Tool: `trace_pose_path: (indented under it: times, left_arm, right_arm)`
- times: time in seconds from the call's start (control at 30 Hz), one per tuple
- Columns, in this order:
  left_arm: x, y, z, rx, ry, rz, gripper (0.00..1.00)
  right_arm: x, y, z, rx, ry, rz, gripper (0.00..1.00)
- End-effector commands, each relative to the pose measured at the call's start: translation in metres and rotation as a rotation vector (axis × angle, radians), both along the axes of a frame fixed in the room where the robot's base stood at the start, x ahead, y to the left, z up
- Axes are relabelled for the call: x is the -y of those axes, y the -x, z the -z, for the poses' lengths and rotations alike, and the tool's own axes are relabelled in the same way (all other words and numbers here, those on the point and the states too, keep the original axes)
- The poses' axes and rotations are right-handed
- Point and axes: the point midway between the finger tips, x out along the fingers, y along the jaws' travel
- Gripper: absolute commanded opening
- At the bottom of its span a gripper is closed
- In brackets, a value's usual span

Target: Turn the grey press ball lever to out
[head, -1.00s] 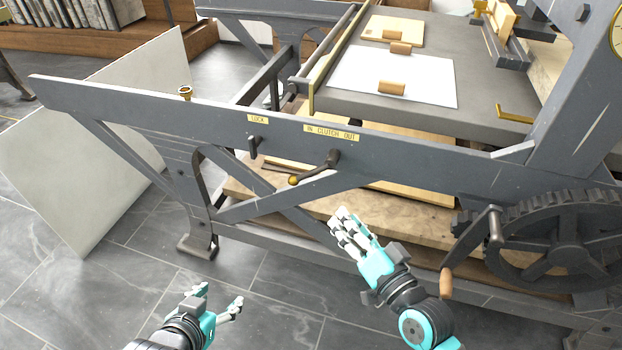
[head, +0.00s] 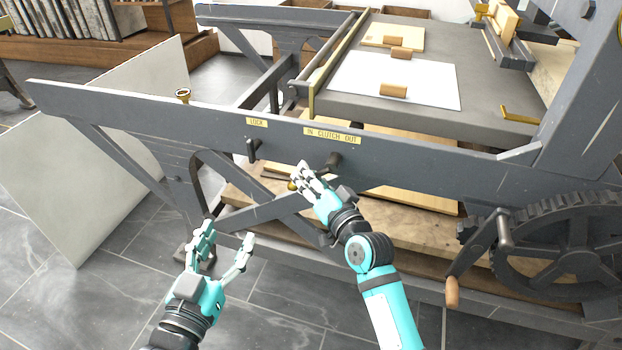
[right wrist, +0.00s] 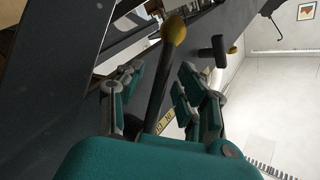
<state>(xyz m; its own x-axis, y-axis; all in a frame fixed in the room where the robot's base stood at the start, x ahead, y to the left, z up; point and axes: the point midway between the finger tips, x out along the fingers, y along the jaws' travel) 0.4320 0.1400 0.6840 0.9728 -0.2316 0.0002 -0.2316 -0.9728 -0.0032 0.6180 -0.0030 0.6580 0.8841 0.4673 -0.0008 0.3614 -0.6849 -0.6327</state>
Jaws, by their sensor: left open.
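The grey press ball lever (head: 334,160) hangs from the press's side rail under the yellow "IN CLUTCH OUT" label (head: 332,135). Its brass ball end points down-left and is mostly hidden behind my right gripper (head: 309,176). In the right wrist view, the lever's dark shaft (right wrist: 160,85) and brass ball (right wrist: 174,29) show between the parted fingers of my right gripper (right wrist: 162,68). The fingers lie on both sides of the shaft and look apart from it. My left gripper (head: 228,240) is open and empty, low in front of the rail.
A dark lock lever (head: 253,150) sits under the "LOCK" label (head: 257,122), left of the ball lever. A toothed wheel (head: 565,250) and a crank with a wooden handle (head: 452,290) are at the right. A pale board (head: 70,180) leans at the left.

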Motion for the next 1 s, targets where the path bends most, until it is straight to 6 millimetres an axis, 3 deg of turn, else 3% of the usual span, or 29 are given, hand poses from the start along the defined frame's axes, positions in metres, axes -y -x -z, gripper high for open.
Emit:
trace_pose_path:
  times: [0.2,0.5,1.0]
  left_arm:
    - [0.0001,-0.0001,-0.0004,0.002,0.0,0.0,0.58]
    - [0.0002,-0.0001,-0.0004,0.001,0.0,0.0,0.58]
    - [0.0002,-0.0001,-0.0006,-0.002,0.0,0.0,0.58]
  right_arm:
    - [0.0001,-0.0003,-0.0001,0.0,0.0,0.0,0.36]
    - [0.0004,-0.0001,-0.0001,0.0,0.0,0.0,0.0]
    - [0.0006,-0.0001,-0.0003,0.001,0.003,0.001,0.0]
